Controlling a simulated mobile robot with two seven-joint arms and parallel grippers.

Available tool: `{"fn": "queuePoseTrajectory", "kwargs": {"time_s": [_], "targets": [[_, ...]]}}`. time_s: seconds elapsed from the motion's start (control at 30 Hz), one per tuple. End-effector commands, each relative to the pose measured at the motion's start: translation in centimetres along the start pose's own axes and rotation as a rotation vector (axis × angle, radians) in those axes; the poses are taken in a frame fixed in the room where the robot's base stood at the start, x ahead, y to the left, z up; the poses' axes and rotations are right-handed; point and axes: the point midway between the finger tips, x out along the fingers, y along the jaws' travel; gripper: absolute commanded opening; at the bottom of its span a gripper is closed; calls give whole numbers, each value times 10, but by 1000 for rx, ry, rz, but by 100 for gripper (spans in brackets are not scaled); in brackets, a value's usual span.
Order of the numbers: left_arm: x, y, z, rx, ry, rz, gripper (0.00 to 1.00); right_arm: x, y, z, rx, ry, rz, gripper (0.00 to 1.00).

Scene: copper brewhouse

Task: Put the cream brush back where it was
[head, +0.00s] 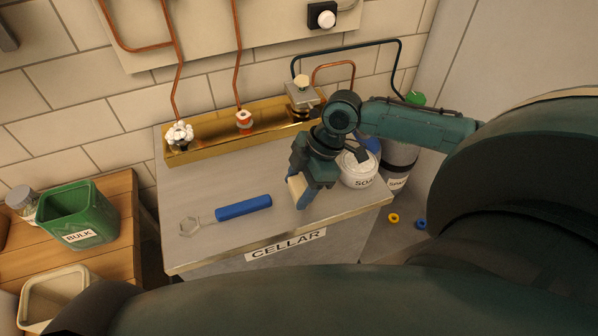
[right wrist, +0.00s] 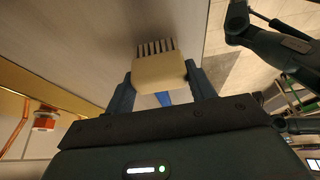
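The cream brush (right wrist: 158,72) is between the two fingers of my right gripper (right wrist: 162,88), which press on its sides. Its dark bristles point away from the palm in the right wrist view. In the head view the brush (head: 296,186) shows as a small cream block at the tip of my right gripper (head: 303,190), over the right front part of the grey counter (head: 190,255). I cannot tell whether the bristles touch the counter. My left gripper is not clearly in view.
A white soap tub (head: 357,172) stands close right of the gripper. A blue-handled wrench (head: 243,208) lies to the left. A brass trough (head: 205,148) with valves runs along the back. A green BULK bin (head: 78,222) stands on a wooden table.

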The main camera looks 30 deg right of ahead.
Motion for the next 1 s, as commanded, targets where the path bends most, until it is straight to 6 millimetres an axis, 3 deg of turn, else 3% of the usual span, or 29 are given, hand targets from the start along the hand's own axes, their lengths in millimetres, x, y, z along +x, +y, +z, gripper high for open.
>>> {"fn": "queuePoseTrajectory", "kwargs": {"time_s": [0.43, 0.73, 1.0], "targets": [[0, 0, 0, 0, -1, -1, 36, 0, 0, 0, 0, 0, 0, 62], [0, 0, 0, 0, -1, 0, 36, 0, 0, 0, 0, 0, 0, 87], [0, 0, 0, 0, 0, 1, 36, 0, 0, 0, 0, 0, 0, 87]]}}
